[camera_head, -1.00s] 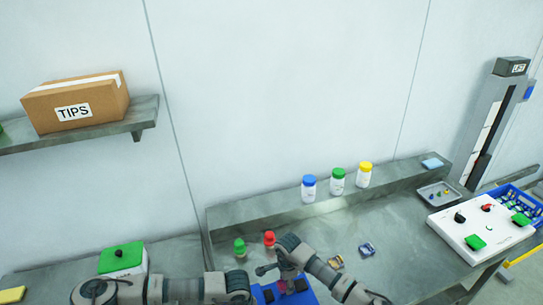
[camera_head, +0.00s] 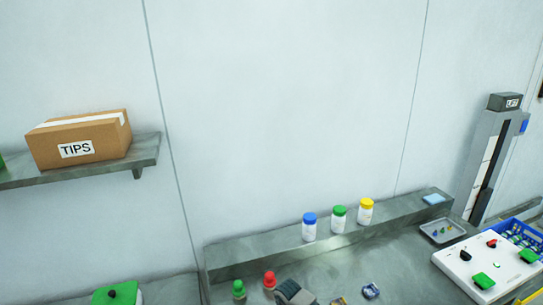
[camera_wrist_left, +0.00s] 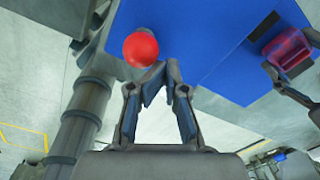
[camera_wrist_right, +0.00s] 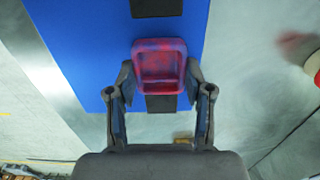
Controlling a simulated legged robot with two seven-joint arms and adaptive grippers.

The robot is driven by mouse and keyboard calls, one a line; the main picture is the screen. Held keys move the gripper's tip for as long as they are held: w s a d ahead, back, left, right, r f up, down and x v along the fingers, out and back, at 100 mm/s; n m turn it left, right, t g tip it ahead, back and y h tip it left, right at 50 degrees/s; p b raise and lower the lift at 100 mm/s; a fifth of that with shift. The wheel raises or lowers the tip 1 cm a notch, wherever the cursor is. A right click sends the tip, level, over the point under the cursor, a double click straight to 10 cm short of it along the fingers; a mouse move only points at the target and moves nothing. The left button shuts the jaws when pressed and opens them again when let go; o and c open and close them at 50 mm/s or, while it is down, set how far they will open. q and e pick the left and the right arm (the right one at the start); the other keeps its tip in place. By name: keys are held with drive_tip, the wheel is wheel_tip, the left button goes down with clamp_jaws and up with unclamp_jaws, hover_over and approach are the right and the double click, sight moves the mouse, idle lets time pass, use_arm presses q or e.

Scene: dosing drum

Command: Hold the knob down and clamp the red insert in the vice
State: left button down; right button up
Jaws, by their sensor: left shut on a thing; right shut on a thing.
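The red ball knob (camera_wrist_left: 140,49) shows over the blue vice (camera_wrist_left: 215,40) in the left wrist view. My left gripper (camera_wrist_left: 160,72) has its fingertips together at the knob's lower edge; its exact grip there is partly hidden. The red insert (camera_wrist_right: 160,65), a hollow rounded block, lies over the blue vice (camera_wrist_right: 85,50) in the right wrist view, between dark pads. My right gripper (camera_wrist_right: 160,88) has a finger on each side of the insert and is shut on it. The insert also shows at the right of the left wrist view (camera_wrist_left: 287,48).
Green-topped (camera_head: 238,289) and red-topped (camera_head: 269,280) bottles stand at the front of the bench. Blue (camera_head: 309,227), green (camera_head: 338,220) and yellow (camera_head: 365,212) capped jars stand on the ledge. A white switch panel (camera_head: 470,275) and a grey tray (camera_head: 440,231) are at right.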

drive_tip(key=shift+f, duration=0.55)
drive_tip(key=o, duration=1.6)
drive_tip(key=shift+c, duration=0.2)
drive_tip(key=shift+r, duration=0.1)
wheel_tip(320, 180, up, 9)
drive_tip(key=shift+f, duration=0.1)
